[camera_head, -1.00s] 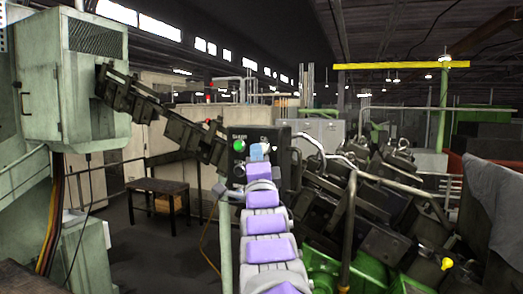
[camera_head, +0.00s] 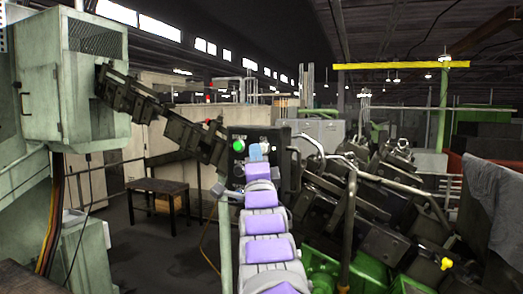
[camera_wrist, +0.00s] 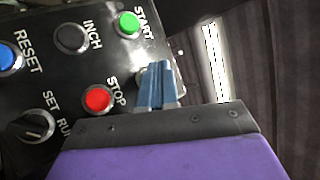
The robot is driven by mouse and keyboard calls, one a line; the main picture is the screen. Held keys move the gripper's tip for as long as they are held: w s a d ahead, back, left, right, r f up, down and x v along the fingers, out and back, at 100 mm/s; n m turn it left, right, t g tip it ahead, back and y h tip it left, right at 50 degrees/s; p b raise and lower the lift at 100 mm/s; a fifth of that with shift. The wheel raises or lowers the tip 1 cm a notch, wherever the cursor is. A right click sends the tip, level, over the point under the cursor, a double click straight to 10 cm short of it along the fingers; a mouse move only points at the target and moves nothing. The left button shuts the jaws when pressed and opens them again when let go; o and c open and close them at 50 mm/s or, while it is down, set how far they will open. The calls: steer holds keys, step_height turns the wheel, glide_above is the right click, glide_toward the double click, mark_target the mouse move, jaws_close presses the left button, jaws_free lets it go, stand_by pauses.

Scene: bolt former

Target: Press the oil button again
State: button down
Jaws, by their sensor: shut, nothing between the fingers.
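The dark control panel (camera_head: 234,133) stands ahead of me in the head view, with a lit green button (camera_head: 239,145). In the wrist view the panel (camera_wrist: 62,70) shows a green START button (camera_wrist: 128,24), a dark INCH button (camera_wrist: 71,38), a blue RESET button (camera_wrist: 8,57), a red STOP button (camera_wrist: 97,99) and a SET/RUN knob (camera_wrist: 36,127). I read no OIL label; my fingers hide part of the panel. My gripper (camera_head: 256,150) is shut and empty. Its blue fingertips (camera_wrist: 156,82) are in front of the panel, right of STOP; I cannot tell whether they touch.
A dark rail-like machine part (camera_head: 150,105) slopes down to the panel from the pale green cabinet (camera_head: 95,85) at left. Dark machinery (camera_head: 385,200) and bent metal pipes fill the right. A small table (camera_head: 157,190) stands on open floor at left.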

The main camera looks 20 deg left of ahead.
steer(key=shift+w+a+b, duration=0.2)
steer(key=shift+b, duration=0.25)
steer(key=shift+w+r, duration=0.1)
steer(key=shift+w+d+b, duration=0.15)
steer(key=shift+w+b, duration=0.25)
steer(key=shift+w, duration=0.15)
stand_by(0.7)
steer(key=shift+s, duration=0.1)
steer(key=shift+s+b, duration=0.85)
steer(key=shift+b, duration=0.05)
